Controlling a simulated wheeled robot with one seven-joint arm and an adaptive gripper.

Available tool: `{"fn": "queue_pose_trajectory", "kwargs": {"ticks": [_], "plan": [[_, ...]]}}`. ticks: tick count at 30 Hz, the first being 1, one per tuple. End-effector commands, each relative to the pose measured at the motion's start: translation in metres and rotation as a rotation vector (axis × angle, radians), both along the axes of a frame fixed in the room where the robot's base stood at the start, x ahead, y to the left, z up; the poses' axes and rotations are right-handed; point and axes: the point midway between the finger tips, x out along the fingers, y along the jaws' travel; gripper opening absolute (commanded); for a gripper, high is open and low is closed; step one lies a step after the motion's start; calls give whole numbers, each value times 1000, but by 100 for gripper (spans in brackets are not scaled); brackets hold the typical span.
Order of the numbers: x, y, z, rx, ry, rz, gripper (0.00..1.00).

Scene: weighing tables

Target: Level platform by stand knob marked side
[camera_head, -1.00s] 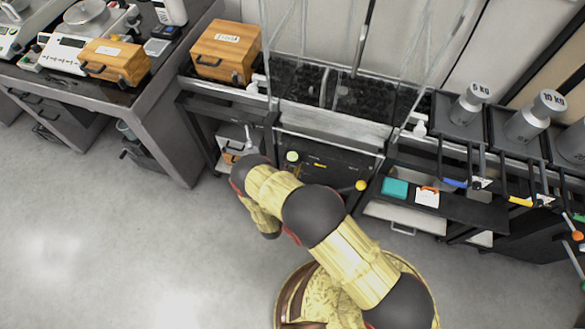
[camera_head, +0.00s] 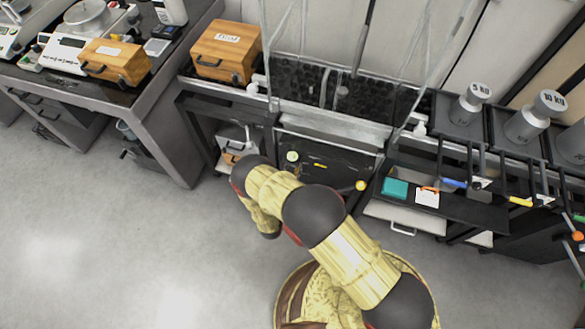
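A stand holds a dark, dotted platform (camera_head: 297,84) between clear upright panels, with a pale bar along its front edge. Whether it is level cannot be told. Below, the stand's dark front has a pale green knob (camera_head: 292,156) at the left and a yellow knob (camera_head: 361,185) at the right. A short yellow mark (camera_head: 319,165) lies between them. My arm reaches up from the bottom and bends down in front of the stand's left part. My gripper does not show, so its state and any contact with a knob are hidden.
A wooden box (camera_head: 226,50) stands left of the platform. Grey weights (camera_head: 470,103) stand on trays at the right. A lower shelf holds a teal box (camera_head: 395,188) and a white card (camera_head: 427,197). A table (camera_head: 152,108) with scales is at far left. The floor at left is clear.

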Motion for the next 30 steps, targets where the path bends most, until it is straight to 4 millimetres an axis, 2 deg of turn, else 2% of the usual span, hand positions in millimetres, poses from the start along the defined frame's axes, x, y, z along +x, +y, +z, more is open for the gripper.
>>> {"fn": "queue_pose_trajectory", "kwargs": {"ticks": [15, 30], "plan": [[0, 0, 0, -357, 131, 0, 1], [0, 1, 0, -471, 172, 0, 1]]}}
